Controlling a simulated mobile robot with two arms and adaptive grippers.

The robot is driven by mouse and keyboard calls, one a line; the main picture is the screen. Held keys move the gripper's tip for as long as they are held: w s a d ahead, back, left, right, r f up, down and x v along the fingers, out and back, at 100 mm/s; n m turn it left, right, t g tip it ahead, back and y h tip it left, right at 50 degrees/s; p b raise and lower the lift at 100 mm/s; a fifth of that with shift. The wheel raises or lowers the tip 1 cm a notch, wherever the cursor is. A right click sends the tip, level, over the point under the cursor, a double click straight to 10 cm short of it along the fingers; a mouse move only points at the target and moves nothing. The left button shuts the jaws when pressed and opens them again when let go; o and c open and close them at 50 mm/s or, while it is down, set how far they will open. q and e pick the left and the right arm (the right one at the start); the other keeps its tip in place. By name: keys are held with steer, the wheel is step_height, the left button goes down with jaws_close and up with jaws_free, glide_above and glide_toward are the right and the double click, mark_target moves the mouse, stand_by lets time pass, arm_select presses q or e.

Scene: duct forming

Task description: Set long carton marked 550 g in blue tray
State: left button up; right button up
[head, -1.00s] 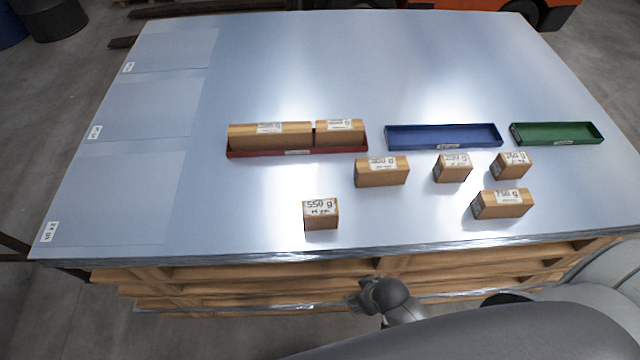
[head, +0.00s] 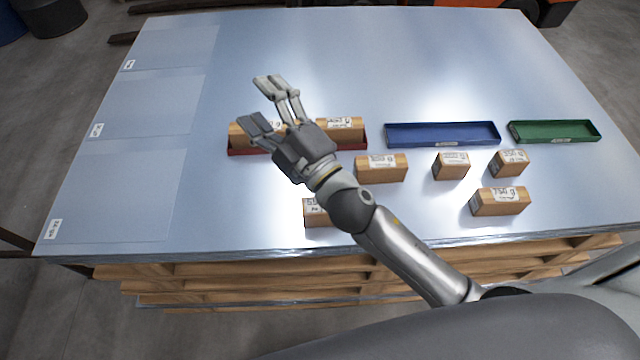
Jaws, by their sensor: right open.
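The blue tray (head: 442,143) lies empty on the metal sheets, right of centre. A long carton (head: 242,133) sits in the red tray (head: 350,146); its label is partly covered by my gripper and unreadable. A shorter carton (head: 340,130) is beside it in the same tray. A small carton at the front (head: 314,216), whose label read 550 g earlier, is partly hidden by my forearm. My right gripper (head: 259,104) is open and empty, over the left part of the red tray; I cannot tell its height above the carton. My left gripper is out of view.
An empty green tray (head: 555,132) lies at right. Other cartons stand in front of the trays: one mid-table (head: 381,169), two at right (head: 451,166) (head: 510,163), and one marked 750 g (head: 500,202). The left side and back of the sheet stack are clear.

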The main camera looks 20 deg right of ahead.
steer(key=s+a+r+n+g+y, duration=0.3)
steer(key=s+a+n+g+y, duration=0.3)
steer(key=a+n+g+y, duration=0.8)
steer(key=s+a+f+n+g+h, duration=0.25)
steer(key=s+f+n+h, duration=0.2)
steer(key=n, duration=0.65)
steer(key=n+g+h, duration=0.3)
steer(key=n+h, duration=0.5)
steer(key=h, duration=1)
glide_above(320, 212)
steer(key=w, duration=0.2)
steer(key=f, duration=1.9)
steer(key=shift+s+d+f, duration=0.1)
steer(key=shift+d+f, duration=0.1)
steer(key=shift+f, duration=0.05)
steer(key=shift+d+f, duration=0.15)
step_height(320, 212, down, 9)
steer(key=b, duration=0.6)
steer(key=shift+b, duration=0.3)
steer(key=shift+r, duration=0.2)
